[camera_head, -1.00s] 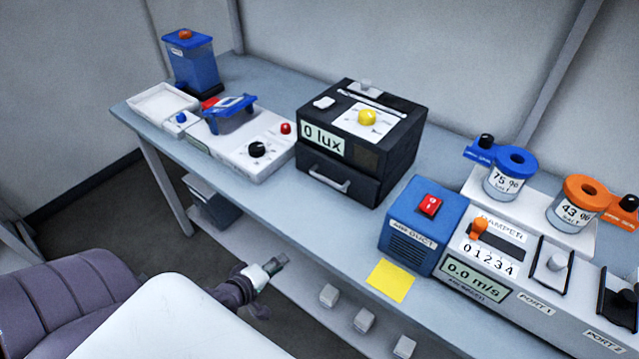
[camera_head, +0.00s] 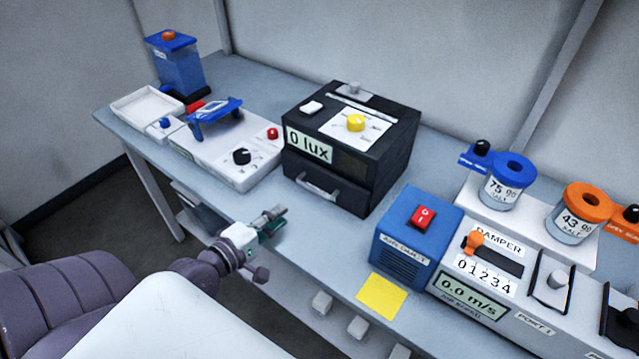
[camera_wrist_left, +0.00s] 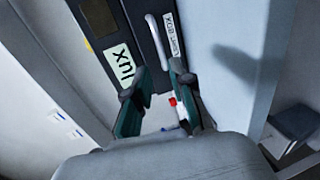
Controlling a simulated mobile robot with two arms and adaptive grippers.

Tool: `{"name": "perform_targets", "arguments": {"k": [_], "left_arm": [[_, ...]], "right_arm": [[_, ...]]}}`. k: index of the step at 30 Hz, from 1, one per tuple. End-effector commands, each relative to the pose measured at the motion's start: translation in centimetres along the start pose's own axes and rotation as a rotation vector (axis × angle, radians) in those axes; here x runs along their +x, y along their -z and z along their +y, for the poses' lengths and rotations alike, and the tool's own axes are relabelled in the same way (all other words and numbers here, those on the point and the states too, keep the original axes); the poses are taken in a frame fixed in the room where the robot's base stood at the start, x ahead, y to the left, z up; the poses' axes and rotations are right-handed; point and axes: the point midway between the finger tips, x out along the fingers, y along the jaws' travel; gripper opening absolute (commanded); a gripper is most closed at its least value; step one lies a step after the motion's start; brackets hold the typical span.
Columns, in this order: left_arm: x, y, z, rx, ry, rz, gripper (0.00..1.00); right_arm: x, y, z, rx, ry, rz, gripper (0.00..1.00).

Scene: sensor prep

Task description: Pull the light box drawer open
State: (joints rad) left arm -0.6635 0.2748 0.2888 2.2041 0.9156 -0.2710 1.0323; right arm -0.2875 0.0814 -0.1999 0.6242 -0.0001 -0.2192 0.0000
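The light box (camera_head: 352,145) is a black box on the bench with a "0 lux" display, a yellow knob on top and a drawer (camera_head: 322,192) low on its front. The drawer is shut and has a pale bar handle (camera_head: 317,187). My left gripper (camera_head: 273,217) is in front of and below the handle, near the bench's front edge, apart from it. In the left wrist view my left gripper (camera_wrist_left: 161,98) shows two dark green fingers spread apart with nothing between them. The handle (camera_wrist_left: 157,40) lies beyond the fingertips there. My right gripper is not seen.
A blue air duct unit (camera_head: 417,238) stands right of the light box, with a yellow note (camera_head: 381,296) before it. A white panel with knobs (camera_head: 222,150) stands to the left. The bench top (camera_head: 262,198) in front of the drawer is bare.

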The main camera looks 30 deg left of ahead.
Motion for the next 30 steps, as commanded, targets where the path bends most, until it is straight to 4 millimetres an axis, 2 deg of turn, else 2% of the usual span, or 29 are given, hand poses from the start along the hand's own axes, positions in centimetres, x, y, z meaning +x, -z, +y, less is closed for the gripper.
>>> {"name": "perform_targets", "arguments": {"k": [5,13,21,25,30], "left_arm": [[1.7,0.0,0.4,-0.006,-0.005,0.000,0.23],[7.4,0.0,0.4,-0.005,-0.004,0.000,0.23],[12.1,0.0,0.2,-0.004,-0.002,0.000,0.23],[13.2,0.0,0.2,-0.004,-0.002,0.001,0.23],[13.7,0.0,0.1,-0.003,-0.001,0.000,0.23]], "right_arm": [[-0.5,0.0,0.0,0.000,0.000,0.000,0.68],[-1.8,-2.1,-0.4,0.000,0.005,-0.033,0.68],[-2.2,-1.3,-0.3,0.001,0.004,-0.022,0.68],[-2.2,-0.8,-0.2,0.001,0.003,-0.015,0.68],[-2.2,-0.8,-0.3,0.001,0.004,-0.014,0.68]]}}
